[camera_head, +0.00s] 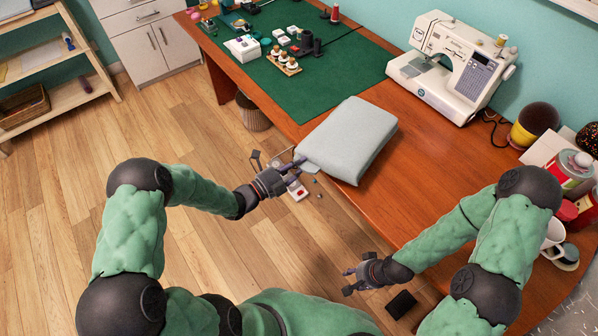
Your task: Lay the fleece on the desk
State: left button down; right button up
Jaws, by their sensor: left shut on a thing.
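The fleece (352,138) is a folded, pale grey-blue bundle in the head view. It lies on the front part of the brown wooden desk (430,185), with its near-left corner reaching over the front edge. My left gripper (297,172) is at that corner, off the desk's front edge, and shut on the fleece. My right gripper (347,279) is empty and open in front of the desk, well apart from the fleece. The fleece's underside is hidden.
A white sewing machine (453,62) stands behind the fleece to the right. A green cutting mat (335,75) with small sewing items covers the left part of the desk. A mug (553,237) and tins crowd the right end. Bare desk lies right of the fleece.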

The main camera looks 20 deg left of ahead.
pick_arm(q)
jog(key=shift+w+f, duration=0.25)
jog(key=shift+f, duration=0.15)
jog(key=shift+w+a+f+b, duration=0.1)
jog(key=shift+f+b, duration=0.7)
jog(key=shift+f, duration=0.8)
jog(key=c, duration=1.6)
grip_release()
jog(key=shift+f, duration=0.15)
jog(key=shift+c, duration=0.2)
jog(key=o, duration=0.4)
jog(key=shift+o, duration=0.2)
